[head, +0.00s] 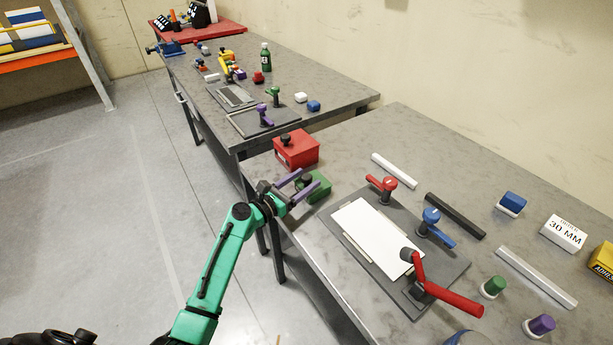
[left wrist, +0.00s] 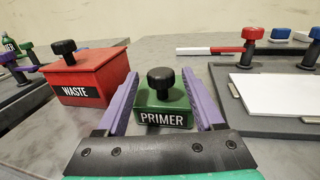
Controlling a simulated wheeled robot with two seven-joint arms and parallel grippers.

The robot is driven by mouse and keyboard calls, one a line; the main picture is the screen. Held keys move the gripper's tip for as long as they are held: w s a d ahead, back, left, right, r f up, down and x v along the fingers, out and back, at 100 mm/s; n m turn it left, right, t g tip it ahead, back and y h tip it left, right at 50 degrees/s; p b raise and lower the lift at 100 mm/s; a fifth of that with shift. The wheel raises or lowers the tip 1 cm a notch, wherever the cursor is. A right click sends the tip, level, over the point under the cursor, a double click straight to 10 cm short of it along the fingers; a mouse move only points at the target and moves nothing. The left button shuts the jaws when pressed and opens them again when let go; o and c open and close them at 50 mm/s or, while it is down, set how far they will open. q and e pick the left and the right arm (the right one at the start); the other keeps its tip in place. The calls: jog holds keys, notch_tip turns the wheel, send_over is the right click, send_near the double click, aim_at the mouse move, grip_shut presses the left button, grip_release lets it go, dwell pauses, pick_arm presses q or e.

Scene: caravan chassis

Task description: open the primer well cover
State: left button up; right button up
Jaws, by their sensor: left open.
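The primer well is a small green box (left wrist: 152,112) labelled PRIMER, with a black knob (left wrist: 161,79) on top of its cover. The cover sits on the box. In the head view the green box (head: 319,190) stands at the near left edge of the front table, partly hidden by my gripper. My left gripper (head: 309,181) has purple fingers and is open. In the left wrist view its fingers (left wrist: 160,92) show on either side of the green box and knob, with nothing gripped. Whether they touch the box I cannot tell. My right gripper is not in view.
A red WASTE box (head: 297,148) with a black knob stands close behind the primer well. A grey fixture board (head: 357,265) with a white panel and red and blue clamps lies to the right. Bars, blocks and stamps lie farther right.

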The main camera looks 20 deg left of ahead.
pick_arm(q)
jog(key=shift+w+d+r, duration=0.1)
jog(key=shift+w+d, duration=0.25)
jog(key=shift+w, duration=0.05)
grip_shut()
dwell(1.2)
